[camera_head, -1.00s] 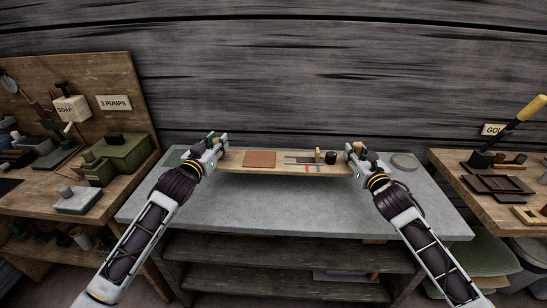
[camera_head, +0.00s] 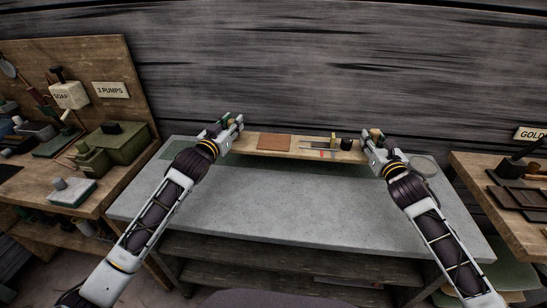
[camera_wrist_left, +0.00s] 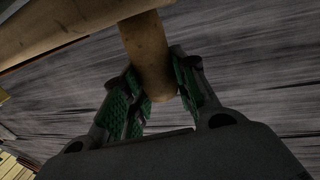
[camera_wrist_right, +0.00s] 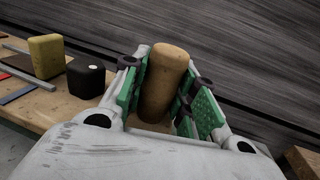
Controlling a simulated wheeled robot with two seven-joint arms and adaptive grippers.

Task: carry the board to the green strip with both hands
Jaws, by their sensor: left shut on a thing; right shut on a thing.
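The long wooden board (camera_head: 245,146) is held across the back of the grey table, roughly level, with a shadow below it. My left gripper (camera_head: 232,124) is shut on the board's left round wooden handle, which shows between green pads in the left wrist view (camera_wrist_left: 148,50). My right gripper (camera_head: 371,146) is shut on the right handle, seen in the right wrist view (camera_wrist_right: 165,80). On the board are a brown flat patch (camera_head: 274,142), a yellow block (camera_wrist_right: 45,55) and a black block (camera_wrist_right: 86,77). A dark green patch (camera_head: 178,146) shows on the table's back left, partly hidden by my left arm.
The grey table (camera_head: 270,205) is clear in front of the board. A grey round disc (camera_head: 424,165) lies at its back right. A bench with green boxes (camera_head: 122,142) stands left; another bench with dark trays (camera_head: 510,198) stands right. A plank wall is close behind.

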